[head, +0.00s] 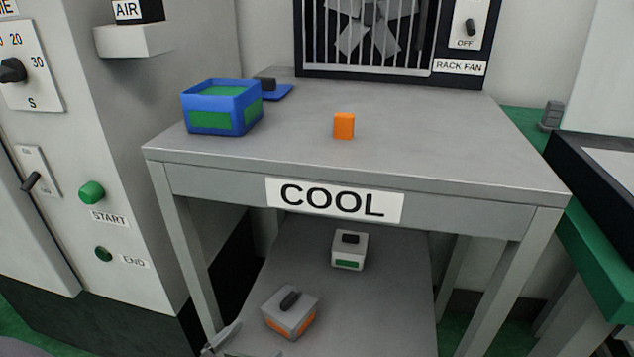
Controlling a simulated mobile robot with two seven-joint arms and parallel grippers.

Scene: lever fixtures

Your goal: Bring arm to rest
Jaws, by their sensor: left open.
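My left gripper (222,341) shows only in part at the bottom edge of the head view, low beside the front left leg of the grey table marked COOL (455,172). It is open, and I see nothing between its fingers. It is left of a grey box with a black handle and orange panel (290,313) on the lower shelf (385,310), apart from it as far as I can tell. The rest of my left arm is out of view. My right gripper is not in view.
On the tabletop are a blue-and-green bin (222,107), a blue lid with a dark knob (275,91) and an orange block (344,126). A white box (349,250) stands on the shelf. A grey cabinet with a green START button (91,193) is left; a green bench (595,240) is right.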

